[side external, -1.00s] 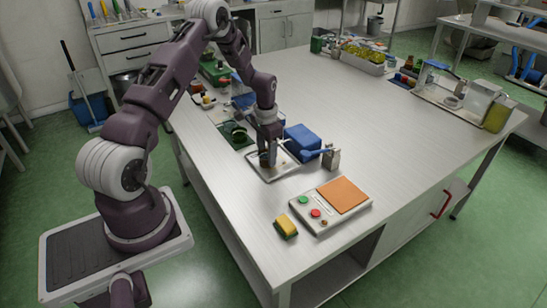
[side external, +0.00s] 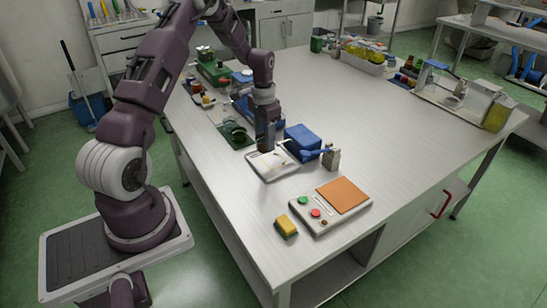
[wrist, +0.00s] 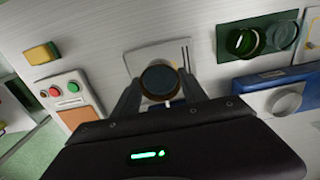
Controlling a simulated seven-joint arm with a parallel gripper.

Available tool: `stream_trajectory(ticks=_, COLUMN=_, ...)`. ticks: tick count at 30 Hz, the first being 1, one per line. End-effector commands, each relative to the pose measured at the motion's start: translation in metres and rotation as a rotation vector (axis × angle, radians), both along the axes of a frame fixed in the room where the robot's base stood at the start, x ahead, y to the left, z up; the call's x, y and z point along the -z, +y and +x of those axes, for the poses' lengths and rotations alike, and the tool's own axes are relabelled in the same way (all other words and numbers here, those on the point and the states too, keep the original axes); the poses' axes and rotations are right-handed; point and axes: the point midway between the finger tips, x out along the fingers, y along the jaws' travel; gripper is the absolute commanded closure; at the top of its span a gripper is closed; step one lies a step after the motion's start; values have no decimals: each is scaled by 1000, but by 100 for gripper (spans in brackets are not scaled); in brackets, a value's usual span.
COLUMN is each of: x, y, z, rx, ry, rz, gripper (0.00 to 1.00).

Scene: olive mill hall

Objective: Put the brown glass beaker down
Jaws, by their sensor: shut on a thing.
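The brown glass beaker (wrist: 160,82) sits between the fingers of my gripper (wrist: 160,92) in the wrist view, seen from above as a dark round mouth with a brown rim. My gripper (side external: 266,146) is shut on it and points down over the bench in the side view. There the fingers mostly hide the beaker. A shallow white tray (side external: 284,174) lies just below my gripper. The tray also shows behind the beaker in the wrist view (wrist: 146,54). The beaker appears raised above it.
A green mat (side external: 228,127) with dark green glassware is left of the tray. A blue box (side external: 302,138) and a small metal dispenser (side external: 331,158) stand to its right. A yellow sponge (side external: 286,226) and a button panel with an orange pad (side external: 343,195) lie nearer. The bench's middle right is clear.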

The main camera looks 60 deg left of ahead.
Motion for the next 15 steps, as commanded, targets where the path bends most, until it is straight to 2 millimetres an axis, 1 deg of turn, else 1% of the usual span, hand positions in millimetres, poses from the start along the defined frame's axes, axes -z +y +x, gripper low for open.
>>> stream_trajectory(ticks=4, x=-1, y=-4, z=0, rx=1, ry=0, rz=0, gripper=76)
stream_trajectory(ticks=7, x=-4, y=-16, z=0, rx=4, ry=0, rz=0, gripper=76)
stream_trajectory(ticks=11, x=-10, y=-43, z=-1, rx=5, ry=0, rz=0, gripper=76)
stream_trajectory(ticks=15, x=-19, y=-79, z=-7, rx=6, ry=0, rz=1, gripper=76)
